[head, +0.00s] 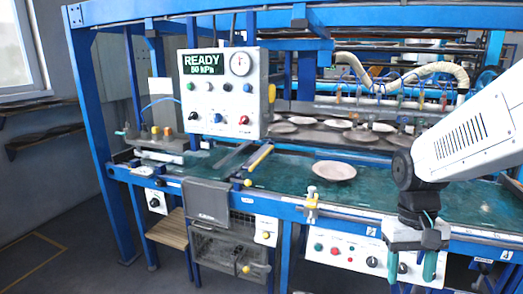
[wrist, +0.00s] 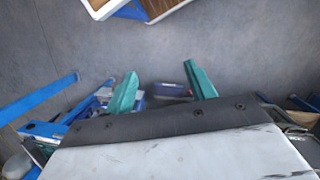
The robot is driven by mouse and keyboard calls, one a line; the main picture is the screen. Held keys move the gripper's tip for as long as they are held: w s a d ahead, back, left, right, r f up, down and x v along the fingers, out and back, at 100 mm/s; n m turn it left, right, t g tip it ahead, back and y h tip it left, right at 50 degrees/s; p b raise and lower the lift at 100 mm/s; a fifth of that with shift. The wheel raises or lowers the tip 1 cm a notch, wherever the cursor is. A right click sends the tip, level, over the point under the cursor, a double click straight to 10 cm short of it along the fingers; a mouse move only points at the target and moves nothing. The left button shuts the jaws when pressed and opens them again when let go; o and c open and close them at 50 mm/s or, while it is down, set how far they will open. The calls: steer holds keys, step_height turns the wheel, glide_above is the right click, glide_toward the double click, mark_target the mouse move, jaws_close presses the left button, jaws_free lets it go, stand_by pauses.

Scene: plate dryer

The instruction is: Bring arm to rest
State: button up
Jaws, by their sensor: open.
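My gripper (head: 411,268) hangs at the right of the head view, fingers pointing down, in front of the front edge of the blue machine (head: 300,210). Its two green fingers are apart with nothing between them. In the wrist view my gripper (wrist: 163,86) also shows spread green fingers, with grey floor and some blurred blue parts beyond. My white arm link comes in from the right of the head view.
A plate (head: 334,171) lies on the green belt (head: 280,175), with several more plates behind. A button panel (head: 345,252) is close to my gripper. Open floor (head: 65,235) lies at the left.

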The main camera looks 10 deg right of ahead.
steer(key=s+a+r+n+t, duration=0.3)
steer(key=s+a+r, duration=0.4)
steer(key=a, duration=0.3)
steer(key=shift+a+r+t, duration=0.35)
steer(key=shift+r+t, duration=0.05)
steer(key=shift+r, duration=0.35)
stand_by(1.0)
